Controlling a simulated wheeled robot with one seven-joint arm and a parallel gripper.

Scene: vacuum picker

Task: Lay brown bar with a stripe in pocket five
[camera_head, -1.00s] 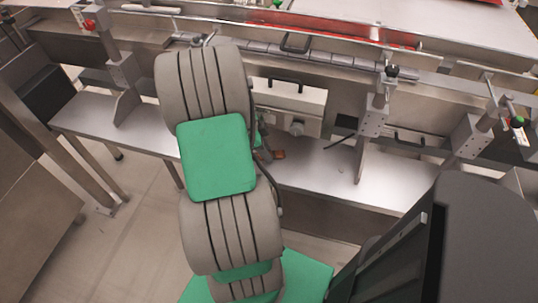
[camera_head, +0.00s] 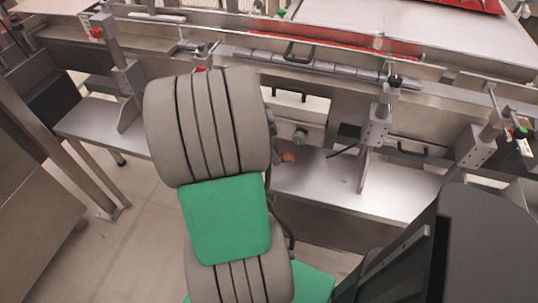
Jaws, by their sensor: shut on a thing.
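My arm, with grey ribbed joints and green covers, fills the middle of the view and hides most of my gripper (camera_head: 276,150). Only a dark edge of the gripper shows to the right of the arm. A small orange-brown piece (camera_head: 288,157) shows at that edge, over the steel ledge. It appears to be the brown bar, held in my shut gripper. Its stripe and the fingertips cannot be made out. No numbered pockets can be told apart, so pocket five is not identified.
A steel ledge (camera_head: 400,198) runs below the machine front. Brackets with a red knob (camera_head: 97,32), a black knob (camera_head: 395,80) and a green knob (camera_head: 520,132) stand along it. A row of grey segments (camera_head: 330,66) lies along the rail behind. A dark body part of mine is at lower right.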

